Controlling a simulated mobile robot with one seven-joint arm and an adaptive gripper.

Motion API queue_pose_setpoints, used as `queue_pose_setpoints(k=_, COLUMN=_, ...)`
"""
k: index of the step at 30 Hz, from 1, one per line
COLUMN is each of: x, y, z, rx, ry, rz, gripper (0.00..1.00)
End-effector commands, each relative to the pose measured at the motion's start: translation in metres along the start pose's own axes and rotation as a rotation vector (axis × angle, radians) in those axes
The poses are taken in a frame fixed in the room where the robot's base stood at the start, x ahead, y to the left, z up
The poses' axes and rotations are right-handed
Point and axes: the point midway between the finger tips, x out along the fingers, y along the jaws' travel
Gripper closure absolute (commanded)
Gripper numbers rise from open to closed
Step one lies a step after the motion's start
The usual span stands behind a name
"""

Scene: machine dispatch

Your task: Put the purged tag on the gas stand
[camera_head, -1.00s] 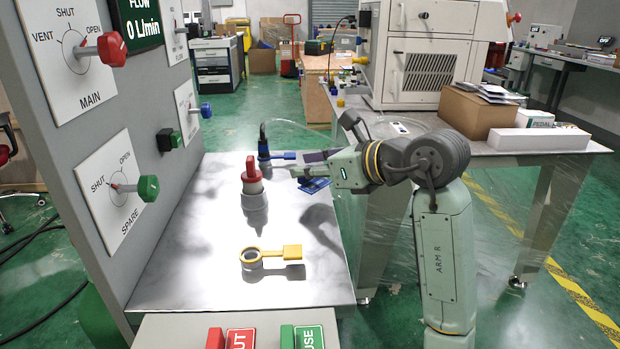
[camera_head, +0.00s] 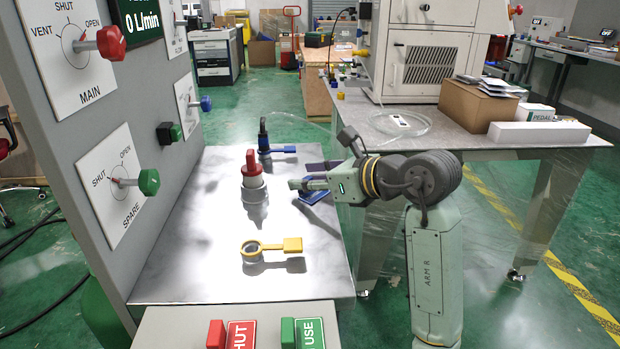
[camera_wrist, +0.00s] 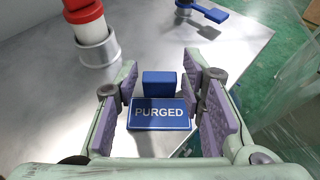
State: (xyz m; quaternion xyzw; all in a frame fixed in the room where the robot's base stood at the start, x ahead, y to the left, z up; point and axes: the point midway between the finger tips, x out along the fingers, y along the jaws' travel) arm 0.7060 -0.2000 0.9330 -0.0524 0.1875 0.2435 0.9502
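In the head view the tag (camera_head: 314,197) is near the right edge of the top, partly hidden by my gripper (camera_head: 302,184). The gas stand seems to be the upright grey panel (camera_head: 62,120) with valve knobs and the steel top (camera_head: 190,265).
A red-capped grey cylinder (camera_head: 254,187) stands just left of my gripper. A blue ringed tag (camera_head: 284,150) is behind it and a yellow ringed tag (camera_head: 290,245) in front. A bench (camera_head: 470,145) with a cardboard box (camera_head: 478,110) is at the right.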

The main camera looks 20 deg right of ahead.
Motion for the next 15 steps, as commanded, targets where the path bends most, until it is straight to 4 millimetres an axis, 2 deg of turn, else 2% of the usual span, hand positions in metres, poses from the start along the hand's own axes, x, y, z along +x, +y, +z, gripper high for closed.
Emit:
queue_pose_setpoints(k=3, x=-0.0001, y=0.0000, z=0.0001, rx=0.000, ry=0.000, rz=0.000, gripper=0.55)
queue_pose_setpoints(k=15, x=-0.0049, y=-0.0006, z=0.0030, rx=0.000, ry=0.000, rz=-0.002, gripper=0.55)
